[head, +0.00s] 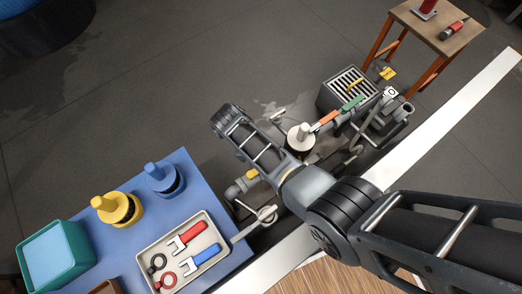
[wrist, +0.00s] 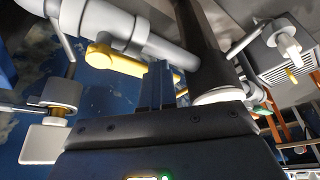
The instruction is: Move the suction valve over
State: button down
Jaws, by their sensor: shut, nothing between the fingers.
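A yellow valve lever (wrist: 118,60) sits on a thick grey pipe (wrist: 105,22) in the wrist view. A small yellow part on piping (head: 252,174) beside the blue table in the head view looks like the same lever. An orange lever (head: 325,120) and a green lever (head: 353,102) sit on the pipe further right. No label shows which is the suction valve. My gripper (wrist: 160,84) is shut and empty, its fingers close to the yellow lever's right end. I cannot tell whether they touch. In the head view my arm hides the fingers.
A dark cylinder with a pale end (wrist: 215,96) is close right of my fingers. A blue table (head: 130,240) holds a tray (head: 212,238) with red and blue tools. A grated grey box (head: 350,88) and a wooden stool (head: 440,40) stand at the upper right.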

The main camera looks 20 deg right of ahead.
jog(key=p+v, duration=0.2)
jog(key=v, duration=0.6)
jog(key=shift+d, duration=0.1)
